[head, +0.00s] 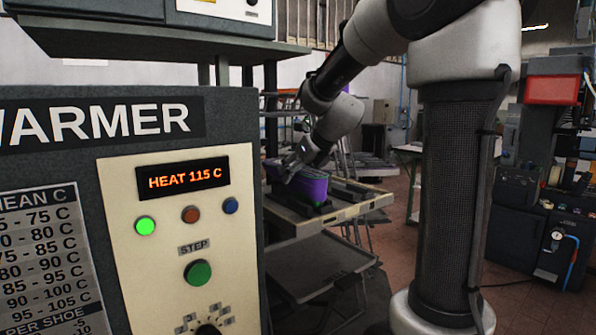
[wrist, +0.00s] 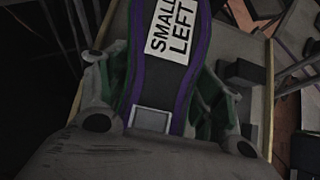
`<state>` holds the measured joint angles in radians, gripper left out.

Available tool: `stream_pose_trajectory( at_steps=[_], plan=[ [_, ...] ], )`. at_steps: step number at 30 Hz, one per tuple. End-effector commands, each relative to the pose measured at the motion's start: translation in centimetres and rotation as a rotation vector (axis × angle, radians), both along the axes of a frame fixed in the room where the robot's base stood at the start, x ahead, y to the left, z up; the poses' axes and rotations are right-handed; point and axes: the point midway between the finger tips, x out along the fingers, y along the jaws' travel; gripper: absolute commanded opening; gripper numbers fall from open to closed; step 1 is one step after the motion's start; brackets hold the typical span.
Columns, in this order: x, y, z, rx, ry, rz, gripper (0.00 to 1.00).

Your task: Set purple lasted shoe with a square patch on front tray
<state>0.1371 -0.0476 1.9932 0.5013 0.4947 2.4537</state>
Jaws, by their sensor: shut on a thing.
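The purple shoe (head: 313,187) is at the end of my arm in the head view, at the level of a rack's upper tray (head: 362,207). In the wrist view the shoe (wrist: 187,88) has a dark top, purple edges, a white "SMALL LEFT" label and a pale grey square near my palm. My gripper (head: 298,168) is shut on the shoe, with a finger on each side; it also shows in the wrist view (wrist: 163,88). The tray (wrist: 262,62) lies below the shoe there. I cannot tell whether the shoe touches it.
A lower shelf (head: 318,272) is under the tray and looks empty. A warmer cabinet (head: 75,105) fills the left of the head view; its display reads "HEAT 115 C" and a green lamp is lit. A dark block (wrist: 243,73) is on the tray beside the shoe. Another machine (head: 545,195) stands at right.

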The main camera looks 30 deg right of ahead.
Motion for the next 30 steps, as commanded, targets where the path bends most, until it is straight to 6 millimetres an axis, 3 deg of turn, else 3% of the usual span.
stream_pose_trajectory(
  at_steps=[18,19,21,23,30],
  plan=[
    [0.04,-0.01,-0.81,0.000,-0.002,-0.001,0.21],
    [0.04,-0.01,-0.81,0.000,-0.002,-0.001,0.70],
    [0.03,-0.01,-0.82,0.000,-0.001,0.000,0.83],
    [0.03,-0.01,-0.82,0.000,-0.001,0.000,0.91],
    [0.01,0.00,-0.83,0.000,-0.001,0.000,0.91]
  ],
)
